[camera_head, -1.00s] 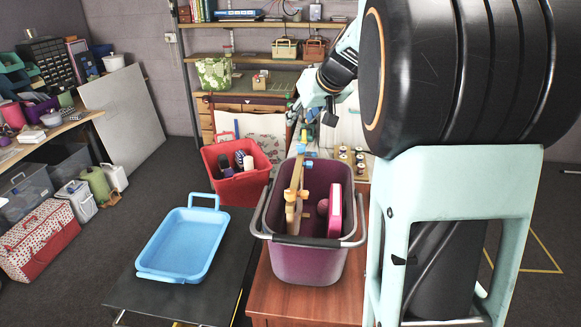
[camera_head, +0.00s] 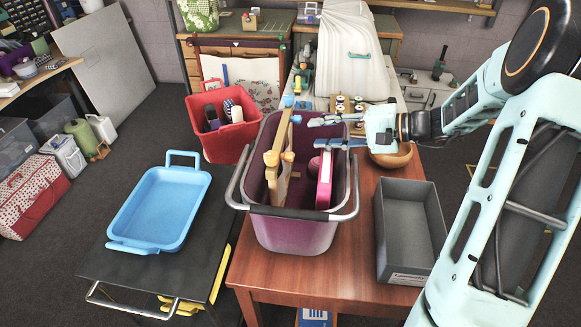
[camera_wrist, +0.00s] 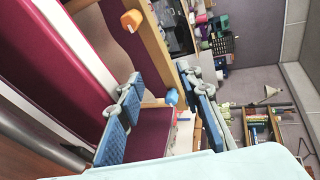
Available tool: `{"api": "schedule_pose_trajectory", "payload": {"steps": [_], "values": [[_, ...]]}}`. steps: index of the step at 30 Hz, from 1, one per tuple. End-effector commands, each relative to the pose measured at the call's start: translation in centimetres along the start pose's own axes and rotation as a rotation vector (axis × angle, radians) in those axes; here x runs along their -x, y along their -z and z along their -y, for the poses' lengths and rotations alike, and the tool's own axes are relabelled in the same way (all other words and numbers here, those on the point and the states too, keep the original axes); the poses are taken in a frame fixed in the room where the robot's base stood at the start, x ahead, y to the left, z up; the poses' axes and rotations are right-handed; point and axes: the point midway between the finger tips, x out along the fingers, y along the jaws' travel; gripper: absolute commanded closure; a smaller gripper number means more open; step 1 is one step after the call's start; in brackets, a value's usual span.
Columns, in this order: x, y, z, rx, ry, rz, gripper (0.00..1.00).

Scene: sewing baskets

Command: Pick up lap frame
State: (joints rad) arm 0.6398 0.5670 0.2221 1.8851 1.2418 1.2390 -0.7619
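The lap frame appears to be the wooden frame (camera_head: 279,160) with orange and blue end knobs, standing tilted in the purple basket (camera_head: 290,232) and rising above its rim. Its lower part is hidden inside. My gripper (camera_head: 316,132) is open at the basket's upper right rim, to the right of the frame's top, fingers pointing left. In the wrist view, the wooden bar (camera_wrist: 152,45) with an orange knob (camera_wrist: 132,20) and a blue knob (camera_wrist: 172,97) shows beyond and between the open fingers (camera_wrist: 160,76). No contact is visible.
A pink-and-white box (camera_head: 325,180) stands in the basket, right of the frame. The basket's metal handle (camera_head: 300,213) lies over the front rim. A grey box (camera_head: 410,232) stands right, a blue tray (camera_head: 160,210) left, and a red basket (camera_head: 232,138) behind left.

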Motion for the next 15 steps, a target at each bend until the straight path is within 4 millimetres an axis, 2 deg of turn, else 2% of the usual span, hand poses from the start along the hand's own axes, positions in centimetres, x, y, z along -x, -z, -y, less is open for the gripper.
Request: {"api": "schedule_pose_trajectory", "payload": {"steps": [6, 15], "values": [[-3.7, -0.1, 0.1, -0.002, 0.001, 0.005, 0.67], [-6.4, -0.1, 0.0, -0.001, -0.001, 0.003, 0.67]]}}
